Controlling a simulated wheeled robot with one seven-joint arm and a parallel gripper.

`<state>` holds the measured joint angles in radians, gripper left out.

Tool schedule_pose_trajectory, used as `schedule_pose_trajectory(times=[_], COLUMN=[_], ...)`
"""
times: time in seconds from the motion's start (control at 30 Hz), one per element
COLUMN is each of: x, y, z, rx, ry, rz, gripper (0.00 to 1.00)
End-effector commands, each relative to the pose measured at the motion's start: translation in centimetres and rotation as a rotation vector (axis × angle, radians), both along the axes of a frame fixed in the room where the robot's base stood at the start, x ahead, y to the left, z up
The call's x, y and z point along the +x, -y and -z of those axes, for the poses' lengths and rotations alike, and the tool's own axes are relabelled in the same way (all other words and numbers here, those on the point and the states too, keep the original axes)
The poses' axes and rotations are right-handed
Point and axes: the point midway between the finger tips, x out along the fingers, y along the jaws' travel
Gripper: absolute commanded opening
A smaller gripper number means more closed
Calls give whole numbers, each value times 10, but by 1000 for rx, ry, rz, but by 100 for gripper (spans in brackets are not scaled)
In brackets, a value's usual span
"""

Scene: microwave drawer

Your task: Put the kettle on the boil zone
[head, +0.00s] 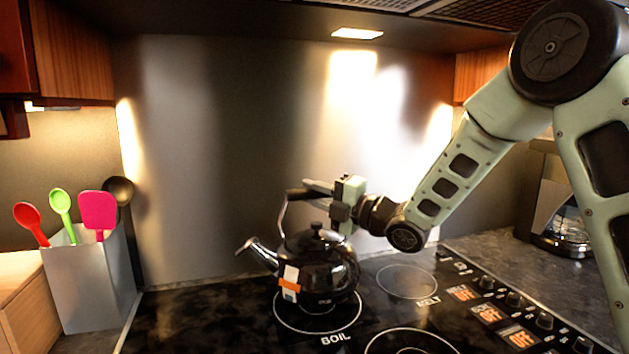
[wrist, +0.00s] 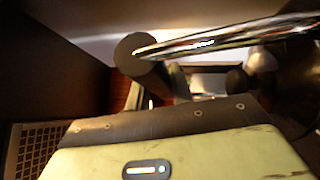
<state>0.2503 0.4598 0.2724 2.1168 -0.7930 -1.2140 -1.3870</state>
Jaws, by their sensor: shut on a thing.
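The black shiny kettle (head: 322,262) is upright over the boil zone (head: 308,323), a white ring marked BOIL on the black cooktop. Its base covers the back part of the ring, and the front of the ring shows. I cannot tell whether the base touches the glass. The spout points left, and an orange and white tag hangs on the front. My gripper (head: 319,190) is shut on the kettle's top handle (head: 297,194). In the wrist view the dark handle end (wrist: 140,53) and its shiny metal bracket (wrist: 210,40) show close up.
The melt zone (head: 407,281) is empty on the right, and another ring (head: 411,342) is at the front. Control knobs and displays (head: 488,314) line the right edge. A grey utensil holder (head: 90,280) stands at the left. A steel backsplash (head: 215,150) is behind.

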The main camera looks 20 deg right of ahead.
Motion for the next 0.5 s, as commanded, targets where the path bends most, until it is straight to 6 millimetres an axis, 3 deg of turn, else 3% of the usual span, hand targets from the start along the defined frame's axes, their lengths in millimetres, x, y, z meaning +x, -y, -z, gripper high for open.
schedule_pose_trajectory(times=[0.17, 0.5], x=[1, 1], y=[0, 0], z=[7, 41], rx=[4, 4], ry=[8, 10], rz=[-1, -1], gripper=[0, 0])
